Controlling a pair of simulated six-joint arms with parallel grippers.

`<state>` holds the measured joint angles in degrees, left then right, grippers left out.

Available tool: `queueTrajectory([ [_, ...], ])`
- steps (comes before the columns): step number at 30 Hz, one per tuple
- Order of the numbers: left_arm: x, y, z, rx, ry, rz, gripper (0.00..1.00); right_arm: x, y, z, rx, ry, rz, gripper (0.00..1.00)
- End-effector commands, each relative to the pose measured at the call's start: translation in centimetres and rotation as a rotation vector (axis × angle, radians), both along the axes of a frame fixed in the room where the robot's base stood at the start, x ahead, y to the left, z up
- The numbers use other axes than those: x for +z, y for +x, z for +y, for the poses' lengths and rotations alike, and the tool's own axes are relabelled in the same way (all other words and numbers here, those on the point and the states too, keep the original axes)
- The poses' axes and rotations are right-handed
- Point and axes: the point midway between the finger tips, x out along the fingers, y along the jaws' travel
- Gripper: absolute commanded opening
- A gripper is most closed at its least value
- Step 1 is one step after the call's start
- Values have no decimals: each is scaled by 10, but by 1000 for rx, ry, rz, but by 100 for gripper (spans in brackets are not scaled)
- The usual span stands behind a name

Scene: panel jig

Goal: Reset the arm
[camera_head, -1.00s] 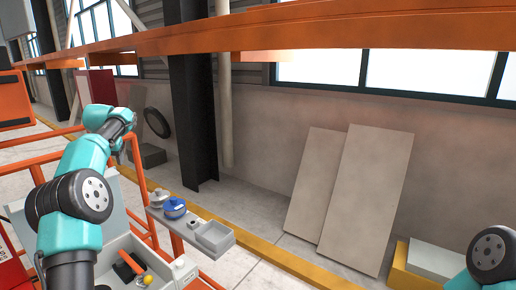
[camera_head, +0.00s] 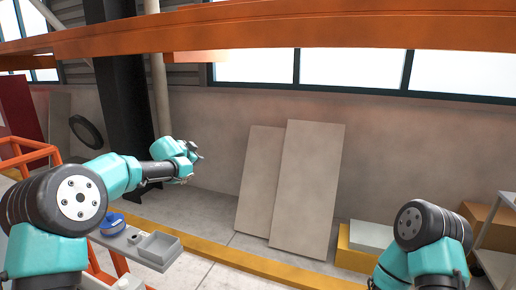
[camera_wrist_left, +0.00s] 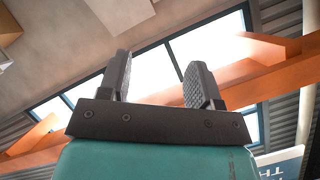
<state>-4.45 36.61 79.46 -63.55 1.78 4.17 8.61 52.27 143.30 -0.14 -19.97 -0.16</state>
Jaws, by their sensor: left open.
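My left arm comes in from the left in the head view, and its gripper (camera_head: 193,163) is raised in front of the grey wall, right of the dark column. In the left wrist view the two fingers of my left gripper (camera_wrist_left: 157,85) stand apart with nothing between them. They point up toward the windows and an orange beam. My right arm (camera_head: 425,240) shows at the lower right of the head view. Its gripper is outside the picture.
Two beige panels (camera_head: 305,190) lean against the wall. A grey shelf with a tray (camera_head: 158,249) and a blue pot (camera_head: 112,223) is below my left arm. Orange rails (camera_head: 28,152) stand at the left. A yellow box (camera_head: 355,258) and a trolley (camera_head: 497,262) are at the right.

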Motion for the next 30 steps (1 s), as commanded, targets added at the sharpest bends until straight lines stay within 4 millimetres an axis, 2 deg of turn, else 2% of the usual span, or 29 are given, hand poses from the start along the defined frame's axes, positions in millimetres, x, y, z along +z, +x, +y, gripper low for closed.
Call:
queueTrajectory([
  [1,-16,-6,-29,-65,-14,7,58,0,0,0,0,0,0,43],
  [3,-42,-15,-60,-138,-44,28,58,0,0,0,0,0,0,43],
  [5,-71,-26,-79,-180,-81,64,58,0,0,0,0,0,0,43],
  [6,-93,-34,-87,-193,-110,96,58,0,0,0,0,0,0,43],
  [8,-125,-46,-93,-198,-154,148,58,0,0,0,0,0,0,43],
  [15,-255,-107,-85,-101,-324,388,58,0,0,0,0,0,0,43],
  [20,-331,-161,-72,8,-423,550,58,0,0,0,0,0,0,43],
  [24,-390,-219,-62,119,-499,693,58,0,0,0,0,0,0,43],
  [26,-412,-246,-58,171,-529,750,58,0,0,0,0,0,0,43],
  [30,-457,-315,-48,303,-587,890,58,0,0,0,0,0,0,43],
])
